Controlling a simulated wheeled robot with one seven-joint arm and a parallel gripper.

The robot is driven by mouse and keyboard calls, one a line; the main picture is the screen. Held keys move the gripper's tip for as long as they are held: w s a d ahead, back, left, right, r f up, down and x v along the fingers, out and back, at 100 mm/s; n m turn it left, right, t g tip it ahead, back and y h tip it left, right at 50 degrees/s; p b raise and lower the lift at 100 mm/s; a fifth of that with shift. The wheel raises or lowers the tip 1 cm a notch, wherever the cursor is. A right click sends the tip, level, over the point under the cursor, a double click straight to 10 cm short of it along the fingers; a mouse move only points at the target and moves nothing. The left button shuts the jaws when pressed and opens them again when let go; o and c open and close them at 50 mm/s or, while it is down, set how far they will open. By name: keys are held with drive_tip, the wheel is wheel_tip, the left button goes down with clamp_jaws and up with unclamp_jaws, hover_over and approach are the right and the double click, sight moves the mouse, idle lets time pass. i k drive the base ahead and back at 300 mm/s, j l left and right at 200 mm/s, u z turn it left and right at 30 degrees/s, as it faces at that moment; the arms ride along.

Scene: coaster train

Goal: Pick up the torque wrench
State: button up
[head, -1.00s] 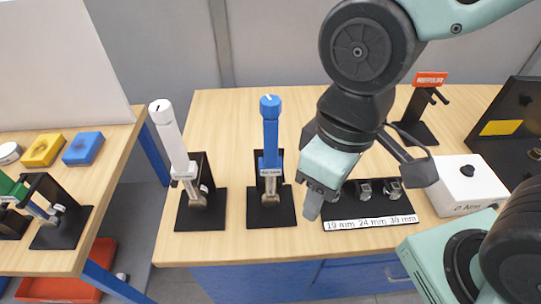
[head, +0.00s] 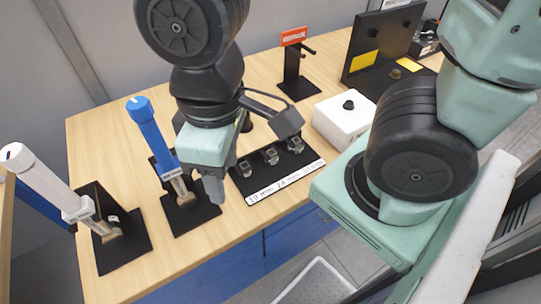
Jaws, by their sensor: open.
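Two torque wrenches lean in black stands on the wooden table. The blue one (head: 152,135) has a blue knob at its top and a metal head low in its stand (head: 192,214). The white one (head: 42,185) has a white knob and stands further left in its own stand (head: 125,245). My gripper (head: 250,158) is open and empty, with its fingers spread. In the picture it is just right of the blue wrench, in front of the socket holder. I cannot tell its exact height or whether it is clear of the wrench.
A black socket holder (head: 285,177) with a size label holds several sockets. Behind it are a white box (head: 342,122) with a black knob, a black stand with an orange sign (head: 293,37) and a black panel (head: 375,45). A white crate (head: 316,284) is on the floor.

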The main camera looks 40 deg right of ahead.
sight(171, 169)
drive_tip(key=k+l+u, duration=0.15)
drive_tip(key=l+u, duration=0.25)
drive_tip(key=k+l+u, duration=0.2)
drive_tip(key=l+u, duration=0.25)
